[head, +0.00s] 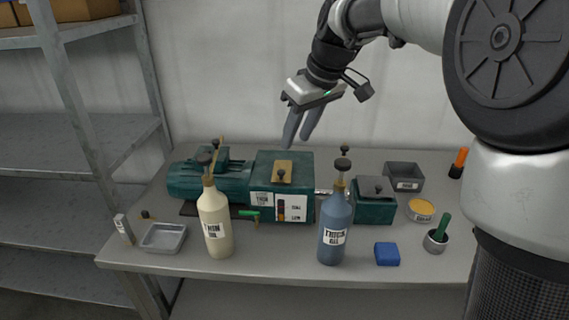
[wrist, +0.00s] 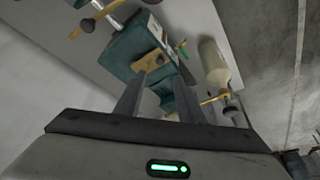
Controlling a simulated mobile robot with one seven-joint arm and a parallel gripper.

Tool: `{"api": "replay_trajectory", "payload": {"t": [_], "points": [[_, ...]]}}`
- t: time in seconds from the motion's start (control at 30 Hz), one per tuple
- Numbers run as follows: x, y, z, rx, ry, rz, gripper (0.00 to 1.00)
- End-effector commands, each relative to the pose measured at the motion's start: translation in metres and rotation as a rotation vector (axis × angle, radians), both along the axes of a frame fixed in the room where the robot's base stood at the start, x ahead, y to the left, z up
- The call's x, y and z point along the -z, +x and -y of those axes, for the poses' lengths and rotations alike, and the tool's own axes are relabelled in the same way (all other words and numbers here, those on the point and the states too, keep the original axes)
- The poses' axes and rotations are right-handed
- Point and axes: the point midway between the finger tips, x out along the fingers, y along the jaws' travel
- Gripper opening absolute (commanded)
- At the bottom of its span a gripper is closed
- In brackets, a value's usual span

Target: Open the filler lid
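A green gearbox (head: 262,207) stands mid-table, with a flat brass-coloured lid (head: 285,166) bearing a dark knob (head: 281,174) on top. The lid lies flat on the housing. My gripper (head: 297,143) hangs above and slightly behind the gearbox, fingers pointing down, apart and empty. In the wrist view, the brass lid (wrist: 152,60) shows just beyond the two spread fingertips (wrist: 159,76); the gap to it is clear in the head view. The gearbox front carries a "thin oil" label and a white level panel (head: 291,207) with a dark sight strip.
A cream thin-oil bottle (head: 215,225) and blue thick-oil bottle (head: 335,230) stand in front. A green box (head: 375,209), grey bin (head: 404,174), yellow tin (head: 421,210), blue block (head: 387,254) and cup (head: 435,243) are right. A metal tray (head: 163,237) is left.

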Motion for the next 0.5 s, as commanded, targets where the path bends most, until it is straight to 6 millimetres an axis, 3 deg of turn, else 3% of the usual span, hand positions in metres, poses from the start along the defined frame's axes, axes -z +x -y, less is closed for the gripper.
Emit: {"api": "replay_trajectory", "payload": {"t": [0.3,0.5], "points": [[0.067,0.019,-0.019,-0.001,-0.001,-0.005,0.35],[0.095,0.028,-0.027,-0.001,0.0,-0.003,0.35]]}}
